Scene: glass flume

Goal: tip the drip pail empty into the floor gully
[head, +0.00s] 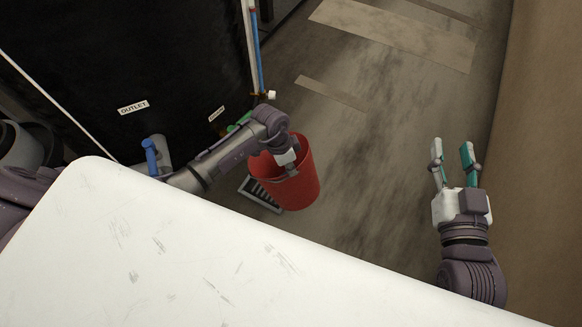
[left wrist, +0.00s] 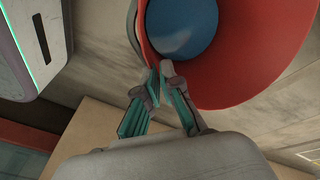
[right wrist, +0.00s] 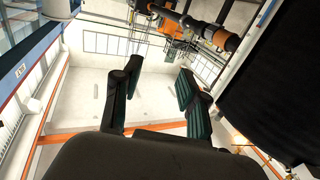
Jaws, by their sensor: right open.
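The red drip pail (head: 297,187) is in the middle of the head view, leaning a little. It partly covers the slatted floor gully (head: 260,194) behind it; I cannot tell whether it touches the floor. In the left wrist view the pail (left wrist: 250,85) fills the top right, with blue liquid (left wrist: 183,28) inside. My left gripper (head: 288,168) is at the pail's near rim. In the left wrist view its fingertips (left wrist: 161,70) come close together on the rim. My right gripper (head: 452,150) is open and empty, to the right, apart from the pail.
A white tabletop (head: 180,250) fills the lower left between me and the pail. A dark tank (head: 120,60) with an OUTLET label (head: 133,107) stands at the left behind. A blue-handled valve (head: 150,155) is near it. A brown wall (head: 540,150) bounds the right. Floor between is clear.

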